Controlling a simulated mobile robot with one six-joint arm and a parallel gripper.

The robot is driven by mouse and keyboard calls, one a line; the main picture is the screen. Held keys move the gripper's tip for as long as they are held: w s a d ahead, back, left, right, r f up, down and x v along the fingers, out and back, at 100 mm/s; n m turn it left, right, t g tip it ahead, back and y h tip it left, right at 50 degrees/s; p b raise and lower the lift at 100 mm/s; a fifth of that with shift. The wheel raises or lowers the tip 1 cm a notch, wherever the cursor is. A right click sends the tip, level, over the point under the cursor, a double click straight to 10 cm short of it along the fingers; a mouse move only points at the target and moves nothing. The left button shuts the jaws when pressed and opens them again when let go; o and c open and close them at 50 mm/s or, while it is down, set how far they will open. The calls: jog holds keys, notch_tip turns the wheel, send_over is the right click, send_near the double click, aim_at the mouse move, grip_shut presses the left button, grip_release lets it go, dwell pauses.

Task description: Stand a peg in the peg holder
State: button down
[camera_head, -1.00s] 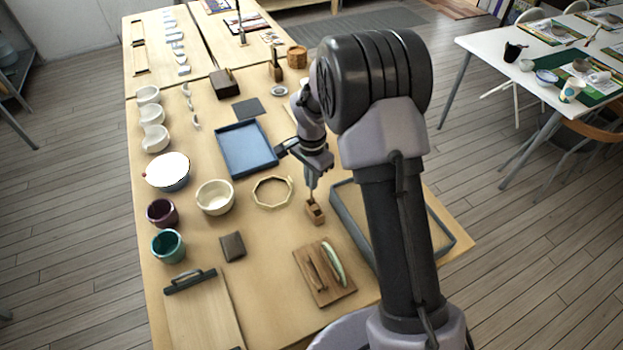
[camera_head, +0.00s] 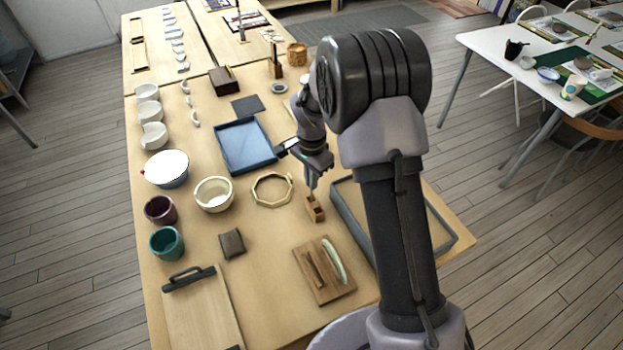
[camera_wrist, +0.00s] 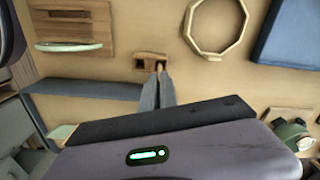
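The peg holder (camera_head: 315,209) is a small wooden block on the table, with a dark opening at its left in the wrist view (camera_wrist: 141,64). My gripper (camera_head: 311,191) points down at the holder, its grey fingers close together. In the wrist view the fingertips (camera_wrist: 158,74) are beside the holder's right part. A thin wooden peg (camera_wrist: 159,66) shows at the fingertips, and they look shut on it. Its lower end is hard to see, so I cannot tell how deep it sits in the holder.
A grey-rimmed tray (camera_head: 438,232) lies right of the holder. A wooden board (camera_head: 325,287) with two long pieces lies in front. An octagonal ring (camera_head: 257,199), a blue tray (camera_head: 246,162) and a bowl (camera_head: 214,194) are to the left.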

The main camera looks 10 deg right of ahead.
jog(key=shift+f+b, duration=1)
jog(key=shift+f, duration=0.2)
dwell(0.7)
jog(key=c, duration=1.6)
grip_release()
jog(key=shift+o, duration=0.6)
jog(key=o, duration=0.4)
jog(key=shift+r, duration=0.15)
jog(key=shift+r+p, duration=2)
jog(key=shift+r, duration=0.9)
